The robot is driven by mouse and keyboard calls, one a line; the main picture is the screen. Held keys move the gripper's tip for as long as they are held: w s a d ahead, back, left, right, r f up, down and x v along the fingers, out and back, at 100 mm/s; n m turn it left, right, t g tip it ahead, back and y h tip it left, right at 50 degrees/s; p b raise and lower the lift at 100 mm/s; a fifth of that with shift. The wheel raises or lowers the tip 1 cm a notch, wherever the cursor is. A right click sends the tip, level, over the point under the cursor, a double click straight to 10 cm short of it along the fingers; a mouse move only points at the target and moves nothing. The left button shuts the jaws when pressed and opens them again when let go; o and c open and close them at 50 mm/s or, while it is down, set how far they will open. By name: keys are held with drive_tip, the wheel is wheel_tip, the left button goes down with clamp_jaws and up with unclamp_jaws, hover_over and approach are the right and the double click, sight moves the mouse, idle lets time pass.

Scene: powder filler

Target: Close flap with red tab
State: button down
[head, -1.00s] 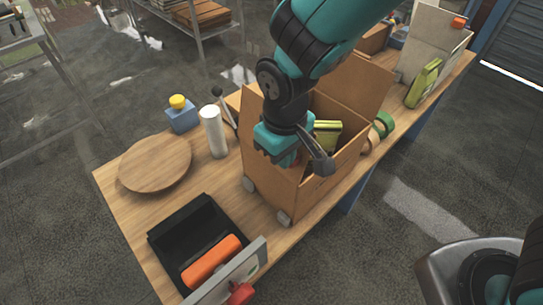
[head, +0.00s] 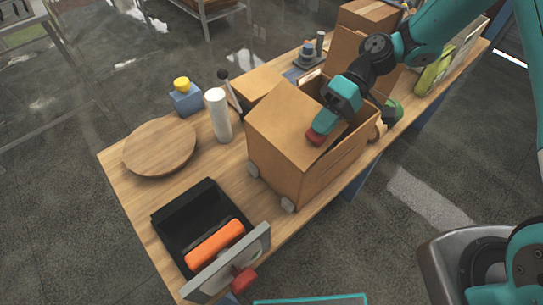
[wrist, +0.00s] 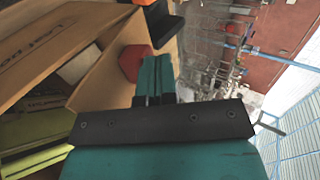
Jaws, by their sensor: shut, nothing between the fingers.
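A cardboard box (head: 275,165) stands on the table. Its near-left flap (head: 285,115) leans inward over part of the opening, with a red tab (head: 316,138) at its edge. My gripper (head: 325,122) is shut and empty, right at the red tab; whether it touches cannot be told. In the wrist view the red tab (wrist: 132,63) lies just left of my gripper's fingertips (wrist: 153,65). The far flap (head: 345,52) of the box stands up. Part of the opening is still uncovered, and my arm hides some of it.
A white cylinder (head: 218,115), a round wooden board (head: 160,147) and a blue block with a yellow knob (head: 185,97) stand left of the box. A black tray (head: 197,223) with an orange roll (head: 215,243) lies in front. A green roll (head: 392,112) is to the right.

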drive_tip(key=shift+w+d+f+b, duration=0.25)
drive_tip(key=shift+d+f, duration=0.05)
drive_tip(key=shift+f, duration=0.15)
drive_tip(key=shift+w+d+f+b, duration=0.2)
drive_tip(key=shift+d+f+b, duration=0.1)
drive_tip(key=shift+f, duration=0.15)
drive_tip(key=shift+w+d+f+b, duration=0.3)
drive_tip(key=shift+f+b, duration=0.05)
drive_tip(key=shift+f, duration=0.3)
drive_tip(key=shift+d+f, duration=0.1)
drive_tip(key=shift+f, duration=0.05)
